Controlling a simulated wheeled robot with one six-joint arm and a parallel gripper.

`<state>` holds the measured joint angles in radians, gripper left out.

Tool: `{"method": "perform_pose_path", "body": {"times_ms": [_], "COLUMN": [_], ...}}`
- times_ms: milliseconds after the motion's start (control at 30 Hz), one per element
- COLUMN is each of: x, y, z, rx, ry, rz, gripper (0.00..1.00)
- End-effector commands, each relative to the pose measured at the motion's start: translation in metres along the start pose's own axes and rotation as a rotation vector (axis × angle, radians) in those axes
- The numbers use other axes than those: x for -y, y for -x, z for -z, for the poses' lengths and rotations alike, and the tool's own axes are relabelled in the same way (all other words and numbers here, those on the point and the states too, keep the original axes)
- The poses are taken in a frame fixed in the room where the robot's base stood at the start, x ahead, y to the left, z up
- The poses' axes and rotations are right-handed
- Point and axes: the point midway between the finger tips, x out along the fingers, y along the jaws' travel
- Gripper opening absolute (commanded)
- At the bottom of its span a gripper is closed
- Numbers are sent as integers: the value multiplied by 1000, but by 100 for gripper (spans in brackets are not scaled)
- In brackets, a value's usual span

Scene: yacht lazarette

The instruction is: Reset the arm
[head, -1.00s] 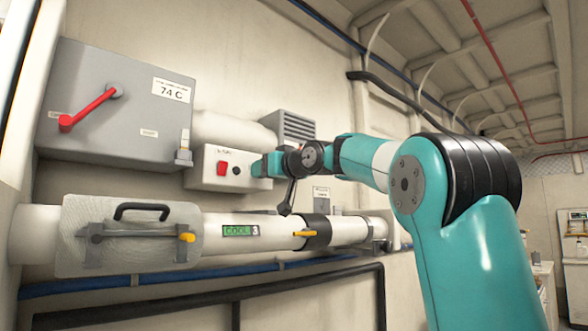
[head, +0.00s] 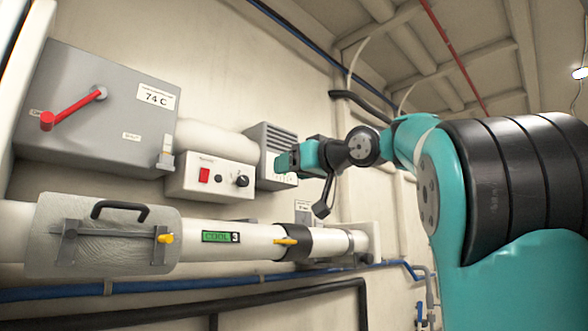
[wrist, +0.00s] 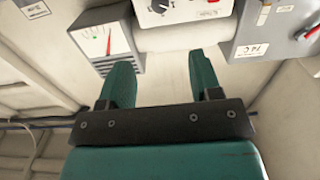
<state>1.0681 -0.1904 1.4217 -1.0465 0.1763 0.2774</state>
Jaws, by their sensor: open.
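My gripper (wrist: 161,85) is open and empty in the wrist view, its two teal fingers apart with bare pale wall between and beyond them. In the head view my gripper (head: 283,161) is at the end of my raised teal and black arm, in front of the grey louvred box on the wall. The arm reaches in from the right. In the head view I cannot tell whether the gripper touches the louvred box; the wrist view shows nothing between the fingers.
On the wall are a grey box (head: 100,105) with a red lever, a control box (head: 212,177) with a red switch and black knob, and the louvred box (head: 263,150). Below run a white pipe (head: 200,240) with a padded, handled cover (head: 85,238), and blue and black pipes.

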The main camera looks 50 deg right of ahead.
Motion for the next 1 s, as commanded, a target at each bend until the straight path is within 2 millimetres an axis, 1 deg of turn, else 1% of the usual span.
{"method": "perform_pose_path", "body": {"times_ms": [433,500,567,667,700,767,800,867,900,967,1000], "x": [1,6,15,48,67,98,120,152,174,205,224], "y": [-1,-5,-13,-32,-39,-46,-46,-42,-36,-22,-10], "z": [-1,-7,-20,-61,-83,-119,-143,-179,-203,-238,-260], "rx": [2,17,49,154,213,313,383,488,559,668,740], "ry": [-1,-14,-36,-91,-113,-137,-147,-151,-148,-135,-119], "rz": [2,16,41,120,159,220,262,324,365,427,468], "gripper": [58,58,58,58,58,58,58,58,58,58,58]}}
